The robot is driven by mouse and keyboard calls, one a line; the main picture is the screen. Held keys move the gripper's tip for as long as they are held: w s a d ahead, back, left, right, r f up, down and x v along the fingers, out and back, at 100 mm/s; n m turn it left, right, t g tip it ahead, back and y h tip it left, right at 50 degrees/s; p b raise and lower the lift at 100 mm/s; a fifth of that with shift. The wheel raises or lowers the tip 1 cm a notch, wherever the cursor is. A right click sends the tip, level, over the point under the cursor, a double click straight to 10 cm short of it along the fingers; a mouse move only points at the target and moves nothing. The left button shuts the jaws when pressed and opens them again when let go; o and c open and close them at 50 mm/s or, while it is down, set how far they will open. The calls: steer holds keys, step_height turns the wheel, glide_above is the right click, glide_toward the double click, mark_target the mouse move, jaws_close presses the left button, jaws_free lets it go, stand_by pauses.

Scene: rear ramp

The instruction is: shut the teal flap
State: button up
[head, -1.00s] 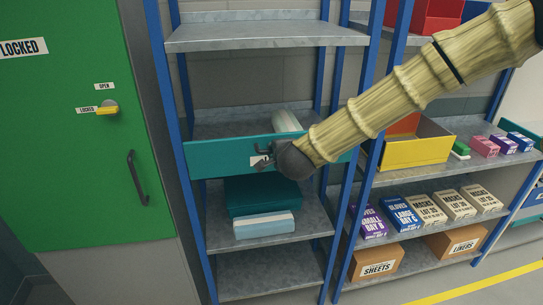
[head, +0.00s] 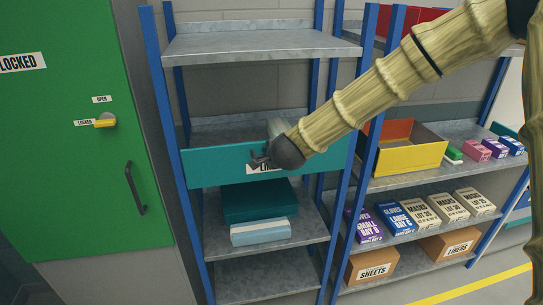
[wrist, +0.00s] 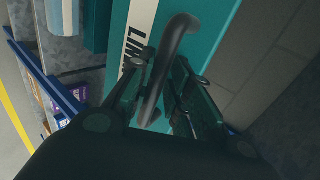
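The teal flap (head: 215,168) is a wide panel across the front of the middle bay of the blue-posted rack, standing near upright, with the shelf behind it partly visible over its top edge. A white label sits at its middle, mostly hidden by my gripper. My gripper (head: 259,161) is at the flap's front face, by the label. In the wrist view the flap (wrist: 200,45) carries a dark bar handle (wrist: 178,38), which passes between the fingers of my gripper (wrist: 163,72). The fingers lie close on both sides of the handle and look shut on it.
Below the flap, a dark teal box (head: 258,201) and a pale blue pack (head: 262,232) lie on a shelf. A green locked door (head: 60,190) stands left; a rack with a yellow bin (head: 405,157) and cartons stands right.

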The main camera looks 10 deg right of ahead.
steer(key=shift+s, duration=0.15)
steer(key=v, duration=1.1)
steer(key=shift+s+r, duration=0.25)
steer(key=shift+s, duration=0.05)
steer(key=s+d+f+n+g+b, duration=0.1)
steer(key=s+d+f+n+g, duration=0.3)
steer(key=f, duration=0.9)
steer(key=s+f+n+t+b, duration=0.15)
steer(key=s+f, duration=0.35)
steer(key=f, duration=0.7)
steer(key=s+d+f+n+g+b, duration=0.25)
steer(key=s+f, duration=0.25)
steer(key=f, duration=0.8)
steer(key=s+d+f+n+g+b, duration=0.1)
steer(key=s+d+f+n+g, duration=0.2)
steer(key=s+f, duration=0.7)
steer(key=s+d+f+n+g+h+b, duration=0.1)
steer(key=s+d+f+n+g, duration=0.2)
steer(key=s+f, duration=0.7)
steer(key=s+n, duration=0.2)
steer(key=s, duration=0.5)
steer(key=shift+s+d+f+b, duration=0.2)
steer(key=shift+s+d+b, duration=0.05)
steer(key=shift+b, duration=0.1)
